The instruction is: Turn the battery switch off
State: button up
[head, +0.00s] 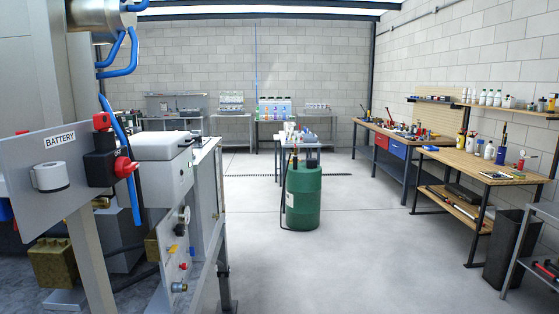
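A grey panel (27,145) stands at the left, close by, with a white label reading BATTERY (59,139). A round white knob-like part with a dark rim (50,177) is on the panel below the label. At the panel's right edge is a black block (100,167) with a red part on top (102,121) and a red handle-like part (125,166) on its right side. I cannot tell which of these is the switch's turning part, nor its on or off position. My gripper is not in view.
Blue hoses (118,72) hang near the panel. A white box (165,172) and a grey frame with small fittings stand right of it. A green drum (304,196) stands mid-floor. Workbenches (484,165) line the right wall. The floor (340,265) in front is clear.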

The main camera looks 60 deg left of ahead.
aim_at(123, 166)
jog(key=u, duration=0.25)
jog(key=k, duration=0.1)
jog(key=u, duration=2.8)
jog(key=i, duration=1)
jog(key=u, duration=0.3)
jog(key=k, duration=1.1)
jog(key=z, duration=0.5)
jog(key=i, duration=0.4)
